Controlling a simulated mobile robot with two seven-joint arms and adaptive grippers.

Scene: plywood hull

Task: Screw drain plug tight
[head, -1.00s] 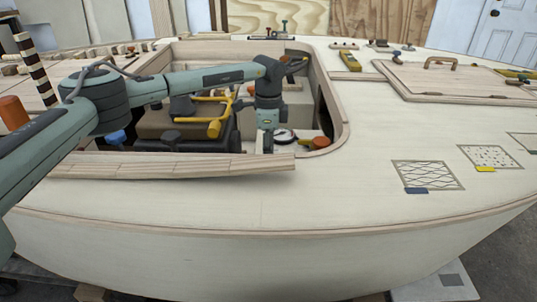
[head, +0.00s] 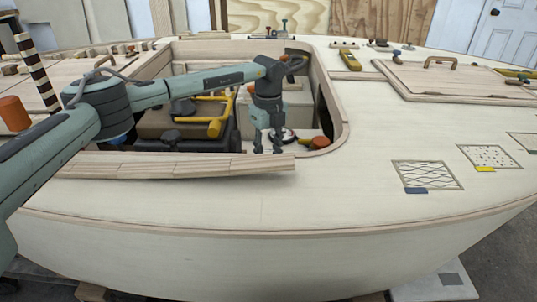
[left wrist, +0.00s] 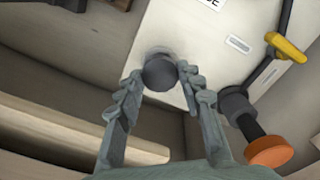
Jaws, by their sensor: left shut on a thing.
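My left gripper (head: 268,149) reaches down into the hull's open well in the head view. In the left wrist view its two fingertips (left wrist: 160,72) are on either side of a dark round knob (left wrist: 160,75), which looks like the drain plug, and are shut on it. The knob stands against a pale panel (left wrist: 200,60). How far it is screwed in cannot be told. In the head view the plug is hidden. My right gripper is in neither view.
An orange knob on a dark stem (left wrist: 268,152) and a yellow lever (left wrist: 287,47) are close on the right in the wrist view. A wooden rim (head: 180,165) borders the well's near side. A yellow pipe (head: 215,127) is left of my gripper.

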